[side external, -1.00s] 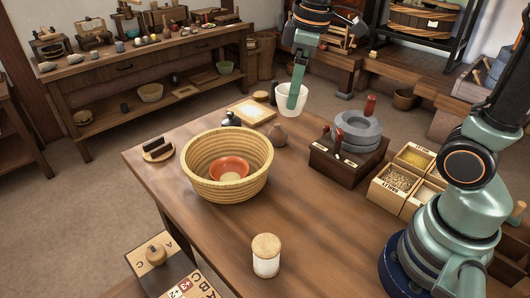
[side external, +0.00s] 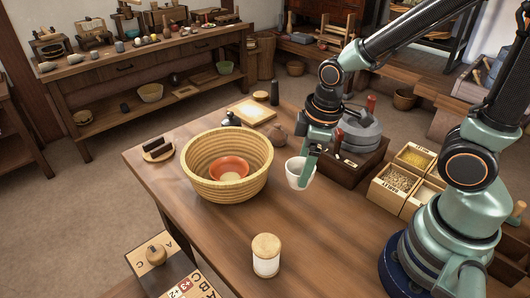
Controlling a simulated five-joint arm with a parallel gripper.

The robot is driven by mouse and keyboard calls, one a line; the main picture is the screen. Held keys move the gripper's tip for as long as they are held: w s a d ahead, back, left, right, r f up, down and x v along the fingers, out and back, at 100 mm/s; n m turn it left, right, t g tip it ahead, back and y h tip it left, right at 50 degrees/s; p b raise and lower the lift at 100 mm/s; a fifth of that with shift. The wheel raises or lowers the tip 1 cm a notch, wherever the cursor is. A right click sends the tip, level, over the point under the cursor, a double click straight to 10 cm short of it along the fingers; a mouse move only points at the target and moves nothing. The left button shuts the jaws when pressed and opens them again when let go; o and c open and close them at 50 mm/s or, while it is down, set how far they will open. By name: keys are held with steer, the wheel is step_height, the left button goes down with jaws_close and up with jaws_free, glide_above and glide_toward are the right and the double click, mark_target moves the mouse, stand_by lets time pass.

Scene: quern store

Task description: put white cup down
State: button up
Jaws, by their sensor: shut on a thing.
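The white cup (side external: 295,173) is upright at the middle of the wooden table (side external: 330,225), right of the woven basket. My gripper (side external: 308,172) points down and is shut on the cup's right side. A finger covers part of the cup. I cannot tell whether the cup's base touches the table or hangs just above it.
The woven basket (side external: 205,180) with an orange bowl (side external: 231,167) stands left of the cup. A quern (side external: 361,139) in a dark wooden box and grain boxes (side external: 389,190) stand to the right. A lidded jar (side external: 266,256) is in front. Table between jar and cup is clear.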

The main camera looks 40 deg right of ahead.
steer(key=shift+f, duration=4.15)
steer(key=o, duration=1.3)
steer(key=shift+f, duration=0.15)
steer(key=r, duration=0.4)
steer(key=s+r, duration=0.1)
steer(key=r, duration=0.3)
steer(key=s+r, duration=0.1)
steer(key=r, duration=0.3)
steer(key=shift+d, duration=0.15)
steer(key=d+r+m+t, duration=0.1)
steer(key=r+m, duration=0.1)
steer(key=r, duration=0.1)
steer(key=d+r+m+t, duration=0.1)
steer(key=r+m, duration=0.2)
steer(key=w+d+r+m+t, duration=0.1)
steer(key=r+m, duration=0.2)
steer(key=r, duration=0.1)
steer(key=shift+w+d+t, duration=0.1)
steer(key=shift+d+t, duration=0.2)
steer(key=shift+d, duration=0.1)
